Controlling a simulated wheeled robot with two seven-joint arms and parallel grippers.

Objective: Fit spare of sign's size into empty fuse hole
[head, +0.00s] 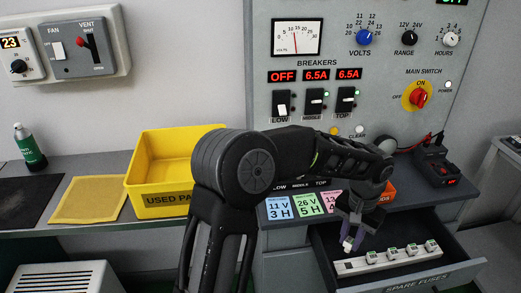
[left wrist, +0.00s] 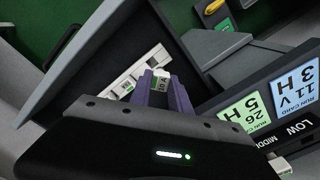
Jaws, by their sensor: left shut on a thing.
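My left gripper (head: 348,243) points down over the open spare fuses drawer (head: 465,264), shut on a small white fuse with a green-marked label (left wrist: 161,79). The fuse is at the left end of the white fuse rail (head: 350,268); I cannot tell whether it is clear of the rail. Several spare fuses (head: 392,254) stand in the rail to its right; their sizes are too small to read. The low breaker display (head: 283,76) reads OFF; middle and top read 6.5A. An orange sign (head: 389,191) is mostly hidden by my arm. No empty fuse hole is clearly visible. My right gripper is not in view.
A yellow used-parts bin (head: 133,190) is left of my arm. A black device (head: 437,166) with a red cable sits at the right. The main switch (head: 418,97) is on the panel above.

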